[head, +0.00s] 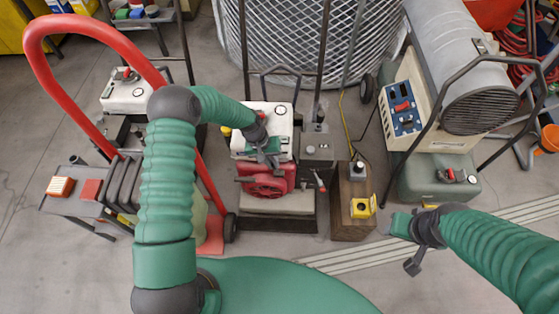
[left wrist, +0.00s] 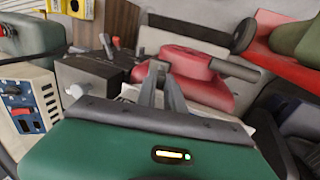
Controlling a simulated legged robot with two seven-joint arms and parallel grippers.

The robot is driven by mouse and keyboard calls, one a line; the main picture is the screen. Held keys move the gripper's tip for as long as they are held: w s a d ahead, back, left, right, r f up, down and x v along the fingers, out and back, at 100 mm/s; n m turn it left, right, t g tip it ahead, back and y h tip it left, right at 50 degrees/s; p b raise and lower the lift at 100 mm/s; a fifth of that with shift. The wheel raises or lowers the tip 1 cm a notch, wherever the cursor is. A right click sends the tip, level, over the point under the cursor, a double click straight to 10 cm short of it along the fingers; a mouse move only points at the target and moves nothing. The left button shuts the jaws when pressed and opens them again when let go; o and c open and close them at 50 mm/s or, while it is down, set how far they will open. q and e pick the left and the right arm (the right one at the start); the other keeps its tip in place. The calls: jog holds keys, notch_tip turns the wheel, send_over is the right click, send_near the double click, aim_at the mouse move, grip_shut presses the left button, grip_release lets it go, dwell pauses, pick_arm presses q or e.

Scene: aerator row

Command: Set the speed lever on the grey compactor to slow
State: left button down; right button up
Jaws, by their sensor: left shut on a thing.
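The middle machine has a white tank (head: 280,113), a red engine housing (head: 262,186) and a grey base (head: 275,207); I take it as the compactor. My left gripper (head: 267,158) is low over the tank and housing. In the left wrist view its fingers (left wrist: 158,70) are shut on a small grey part in front of the red housing (left wrist: 200,70). The gripper hides most of that part, so I cannot tell the lever's setting. My right gripper (head: 405,228) hangs apart at the right; its fingers are unclear.
A dark grey box (head: 318,147) stands right beside the tank, then a wooden post with a yellow switch box (head: 362,207). A similar white-topped machine (head: 130,93) and a red hoop handle (head: 95,25) are at left. A heater (head: 460,85) is at right.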

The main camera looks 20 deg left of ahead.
pick_arm(q)
jog(key=shift+s+a+f+t+h, duration=0.15)
jog(key=shift+a+h, duration=0.2)
jog(key=shift+h, duration=0.05)
jog(key=shift+s+a+f+t+h, duration=0.1)
jog(key=shift+a+f+t+h, duration=0.05)
jog(key=shift+a+h, duration=0.2)
jog(key=c, duration=1.4)
grip_release()
jog(key=shift+d, duration=0.15)
jog(key=shift+c, duration=0.2)
pick_arm(e)
jog(key=shift+r, duration=0.15)
pick_arm(q)
jog(key=w+p+v, duration=0.1)
jog(key=p+v, duration=0.1)
jog(key=v, duration=0.5)
jog(key=shift+s+r, duration=0.2)
jog(key=shift+s, duration=0.25)
pick_arm(e)
jog(key=shift+w+v, duration=0.25)
jog(key=shift+v, duration=0.75)
jog(key=shift+r, duration=0.1)
